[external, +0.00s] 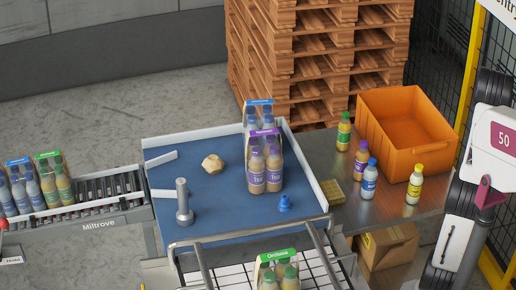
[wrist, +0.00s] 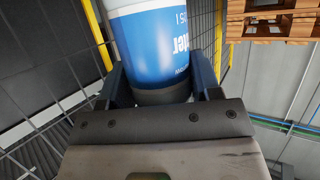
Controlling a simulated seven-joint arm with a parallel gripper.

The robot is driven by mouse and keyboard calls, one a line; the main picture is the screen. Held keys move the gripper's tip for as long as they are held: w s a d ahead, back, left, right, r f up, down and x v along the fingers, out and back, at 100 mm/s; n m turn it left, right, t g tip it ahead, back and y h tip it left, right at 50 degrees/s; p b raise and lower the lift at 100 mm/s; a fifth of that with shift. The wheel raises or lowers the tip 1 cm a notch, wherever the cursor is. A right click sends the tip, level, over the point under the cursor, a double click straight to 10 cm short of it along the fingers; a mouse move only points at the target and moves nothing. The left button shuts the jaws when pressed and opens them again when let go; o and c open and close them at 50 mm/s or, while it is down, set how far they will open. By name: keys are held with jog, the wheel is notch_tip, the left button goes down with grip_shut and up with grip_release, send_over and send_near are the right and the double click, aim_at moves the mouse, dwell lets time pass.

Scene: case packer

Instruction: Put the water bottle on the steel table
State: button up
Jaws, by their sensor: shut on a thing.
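The water bottle (wrist: 150,45), white with a blue label showing part of a word, is held between the two fingers of my gripper (wrist: 158,82) in the wrist view. Its upper part is cut off by the picture's edge. My gripper and this bottle do not show in the external view, where only part of my arm stands at the right edge. The steel table (external: 385,208) is right of the blue work surface. Its front right part is hidden by my arm.
On the steel table stand a green-capped bottle (external: 344,132), a purple-capped bottle (external: 361,160), a blue-capped bottle (external: 369,180), a yellow-capped bottle (external: 414,185), an orange crate (external: 385,145) and a yellow sponge-like block (external: 333,192). Bare steel shows towards the front.

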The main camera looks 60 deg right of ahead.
jog(key=shift+m+g, duration=0.3)
jog(key=shift+m, duration=0.1)
jog(key=s, duration=0.1)
jog(key=s+f, duration=0.2)
jog(key=s, duration=0.1)
jog(key=shift+d, duration=0.35)
jog(key=shift+r, duration=0.15)
notch_tip(320, 180, up, 15)
jog(key=w+a+r+n+t, duration=0.1)
jog(key=w+a+r, duration=0.15)
jog(key=w, duration=1.05)
jog(key=w+a+r+n+t, duration=0.15)
jog(key=w+a, duration=0.25)
jog(key=w, duration=1)
jog(key=w+a, duration=0.7)
jog(key=w, duration=0.3)
jog(key=w+a, duration=0.6)
jog(key=w, duration=0.3)
jog(key=w+a+f, duration=0.2)
jog(key=w+a, duration=0.3)
jog(key=a, duration=0.5)
jog(key=w+a+f, duration=0.1)
jog(key=w+a, duration=0.5)
jog(key=a, duration=0.4)
jog(key=w+a+f, duration=0.2)
jog(key=w+a, duration=0.3)
jog(key=a, duration=0.6)
notch_tip(320, 180, down, 10)
jog(key=shift+d+f+m, duration=0.25)
jog(key=shift+m, duration=0.1)
